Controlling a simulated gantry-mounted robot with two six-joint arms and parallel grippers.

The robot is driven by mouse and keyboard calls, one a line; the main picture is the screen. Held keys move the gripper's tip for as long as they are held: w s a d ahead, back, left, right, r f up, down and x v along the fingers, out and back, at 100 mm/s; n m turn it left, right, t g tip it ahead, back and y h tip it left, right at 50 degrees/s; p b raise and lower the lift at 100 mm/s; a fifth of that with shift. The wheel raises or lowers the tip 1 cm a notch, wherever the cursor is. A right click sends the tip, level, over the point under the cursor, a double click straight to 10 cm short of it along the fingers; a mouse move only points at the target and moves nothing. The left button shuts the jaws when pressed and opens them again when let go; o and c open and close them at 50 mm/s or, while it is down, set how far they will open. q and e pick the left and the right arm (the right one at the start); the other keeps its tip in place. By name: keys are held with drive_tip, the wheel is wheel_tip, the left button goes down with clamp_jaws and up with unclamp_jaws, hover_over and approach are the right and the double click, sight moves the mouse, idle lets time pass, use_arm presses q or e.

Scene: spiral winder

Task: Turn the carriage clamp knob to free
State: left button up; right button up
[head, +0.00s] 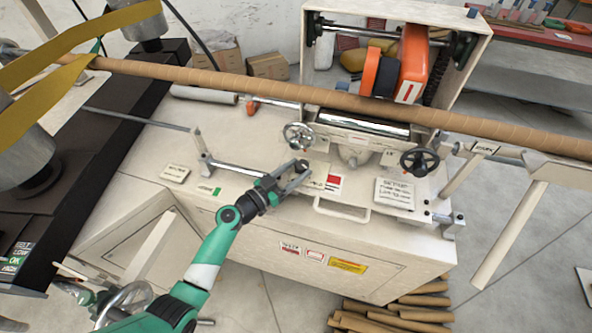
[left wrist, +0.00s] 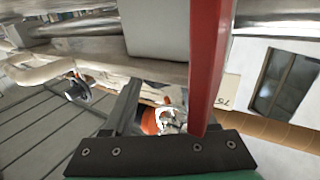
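My left gripper (head: 300,171) is over the bed, just below the left handwheel (head: 299,135). Its two grey fingers are spread apart. A small dark knob-like part (head: 302,164) shows at the fingertips; I cannot tell whether it is the clamp knob or whether the fingers touch it. In the left wrist view a grey block (left wrist: 155,30) lies beyond the space between a dark finger and a red bar (left wrist: 209,60). My right gripper is not in view.
A long brown tube (head: 250,80) crosses above the bed. The right handwheel (head: 419,160) and a white sign plate (head: 395,193) stand to the right of the gripper. A horizontal rod (head: 235,170) lies to its left. A pale loop handle (head: 342,210) juts from the front edge.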

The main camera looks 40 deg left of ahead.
use_arm(q)
clamp_jaws()
